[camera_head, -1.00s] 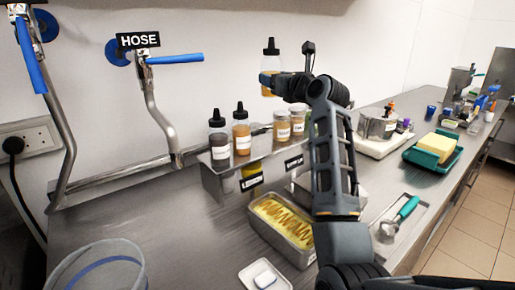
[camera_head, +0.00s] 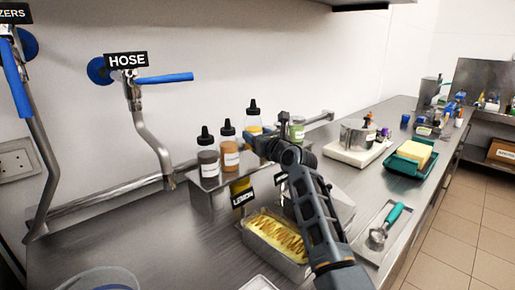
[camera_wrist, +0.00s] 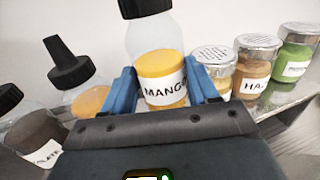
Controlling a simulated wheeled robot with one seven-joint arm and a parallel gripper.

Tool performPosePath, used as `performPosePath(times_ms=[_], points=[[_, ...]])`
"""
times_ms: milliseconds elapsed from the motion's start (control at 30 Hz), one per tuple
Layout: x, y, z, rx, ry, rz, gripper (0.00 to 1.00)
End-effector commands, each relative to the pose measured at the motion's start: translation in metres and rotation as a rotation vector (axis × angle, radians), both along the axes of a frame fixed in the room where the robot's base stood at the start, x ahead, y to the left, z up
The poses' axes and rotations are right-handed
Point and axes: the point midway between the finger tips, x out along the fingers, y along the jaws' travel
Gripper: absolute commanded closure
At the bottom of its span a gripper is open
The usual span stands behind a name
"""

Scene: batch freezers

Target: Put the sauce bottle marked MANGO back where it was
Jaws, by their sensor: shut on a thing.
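The MANGO sauce bottle (camera_wrist: 158,62) is upright, clear with a black cap, yellow-orange sauce and a white label. It also shows in the head view (camera_head: 254,120). My gripper (camera_wrist: 160,88) is shut on it, with a blue finger on each side of its lower part. In the head view my gripper (camera_head: 257,143) is at the raised steel rack (camera_head: 212,200). The bottle stands in line between an orange-brown sauce bottle (camera_head: 229,152) and the lidded jars. Its base is hidden, so I cannot tell whether it touches the rack.
A dark sauce bottle (camera_head: 208,160) stands at the rack's left end. Close right of MANGO in the wrist view are a pale jar (camera_wrist: 214,68), a brown jar (camera_wrist: 254,68) and a green jar (camera_wrist: 294,52). A yellow-filled pan (camera_head: 276,240) sits in front.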

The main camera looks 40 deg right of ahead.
Motion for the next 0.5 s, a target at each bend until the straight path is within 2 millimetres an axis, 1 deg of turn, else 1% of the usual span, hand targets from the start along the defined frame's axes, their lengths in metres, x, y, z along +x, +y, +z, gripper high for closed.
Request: performPosePath(times_ms=[167,333,400,500], points=[[-0.001,-0.001,-0.012,0.001,0.000,-0.001,0.77],[0.000,-0.001,-0.036,0.000,0.001,-0.002,0.77],[0.000,0.000,-0.040,0.000,-0.001,-0.001,0.77],[0.000,0.000,-0.040,0.000,-0.002,0.000,0.77]])
